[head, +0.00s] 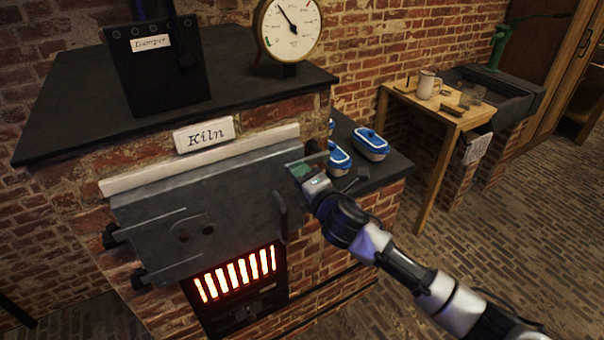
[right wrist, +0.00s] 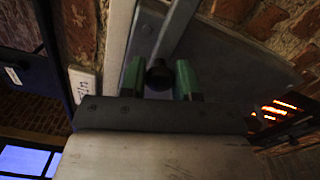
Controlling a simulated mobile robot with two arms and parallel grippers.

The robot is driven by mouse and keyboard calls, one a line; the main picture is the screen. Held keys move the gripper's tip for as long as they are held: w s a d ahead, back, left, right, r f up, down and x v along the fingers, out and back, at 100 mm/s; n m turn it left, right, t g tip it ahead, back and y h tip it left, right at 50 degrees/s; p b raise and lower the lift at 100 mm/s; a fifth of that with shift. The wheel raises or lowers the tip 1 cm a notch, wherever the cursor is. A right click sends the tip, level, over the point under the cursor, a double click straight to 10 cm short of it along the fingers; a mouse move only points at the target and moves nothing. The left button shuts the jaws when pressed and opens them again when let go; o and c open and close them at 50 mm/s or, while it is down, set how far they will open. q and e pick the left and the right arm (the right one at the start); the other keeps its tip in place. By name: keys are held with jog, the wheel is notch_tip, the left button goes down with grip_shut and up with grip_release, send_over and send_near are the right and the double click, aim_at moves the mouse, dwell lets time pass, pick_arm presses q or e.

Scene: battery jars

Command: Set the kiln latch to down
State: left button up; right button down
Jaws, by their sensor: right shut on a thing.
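The kiln's grey metal door (head: 200,215) is closed on the brick front, below the "Kiln" sign (head: 205,134). My right gripper (head: 301,171) is at the door's upper right corner. In the right wrist view its two green fingers (right wrist: 172,82) are closed around a dark round knob (right wrist: 159,77). A grey latch bar (right wrist: 174,30) runs from this knob across the door face. In the head view the gripper hides most of the latch, so its exact angle is hard to tell. My left gripper is not in view.
A curved door handle (head: 281,215) is just below my right gripper. The glowing fire grate (head: 236,273) is under the door. A wooden table (head: 440,112) stands farther right, with open floor in front.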

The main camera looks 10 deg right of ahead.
jog(key=shift+f, duration=0.1)
dwell(0.3)
jog(key=c, duration=0.8)
grip_release()
jog(key=b+v, duration=0.2)
jog(key=v, duration=0.8)
jog(key=shift+s+d, duration=0.15)
jog(key=shift+s, duration=0.2)
